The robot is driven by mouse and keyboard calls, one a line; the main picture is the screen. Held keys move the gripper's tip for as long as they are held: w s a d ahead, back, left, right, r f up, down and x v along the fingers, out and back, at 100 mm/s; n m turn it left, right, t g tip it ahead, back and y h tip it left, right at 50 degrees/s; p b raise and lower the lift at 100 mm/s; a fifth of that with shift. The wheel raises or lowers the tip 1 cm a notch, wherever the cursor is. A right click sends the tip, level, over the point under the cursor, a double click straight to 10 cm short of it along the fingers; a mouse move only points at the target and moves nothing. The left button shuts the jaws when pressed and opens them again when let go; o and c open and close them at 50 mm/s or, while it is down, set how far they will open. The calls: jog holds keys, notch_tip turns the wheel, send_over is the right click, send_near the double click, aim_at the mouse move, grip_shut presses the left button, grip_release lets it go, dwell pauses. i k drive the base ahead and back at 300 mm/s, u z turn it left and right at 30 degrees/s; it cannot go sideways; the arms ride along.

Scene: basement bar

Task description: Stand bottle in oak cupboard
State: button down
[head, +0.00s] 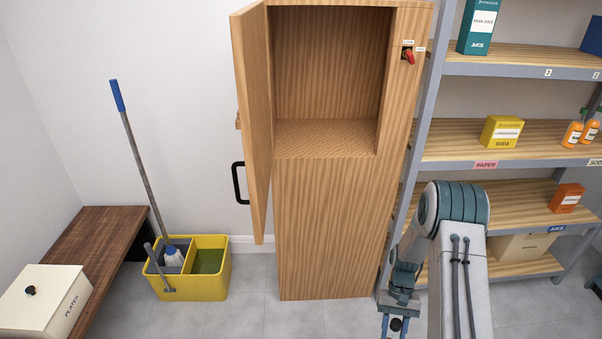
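The oak cupboard (325,225) stands against the back wall. Its door (255,120) is swung open to the left, with a black handle (239,184). A red lever (409,57) with small labels sits on the right front panel. Two orange bottles (573,134) stand on the middle shelf at the far right. My gripper (394,326) is at the bottom edge, below and in front of the cupboard's lower right corner. Its fingers are cut off or too small to read, and I see no bottle in it.
A metal rack with wooden shelves (460,138) stands right of the cupboard, holding boxes. A yellow mop bucket (194,285) with a mop stands left of it. A bench (100,235) with a plates box (45,298) is at the far left. Floor before the cupboard is clear.

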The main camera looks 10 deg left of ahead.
aim_at(329, 138)
jog(key=i, duration=1)
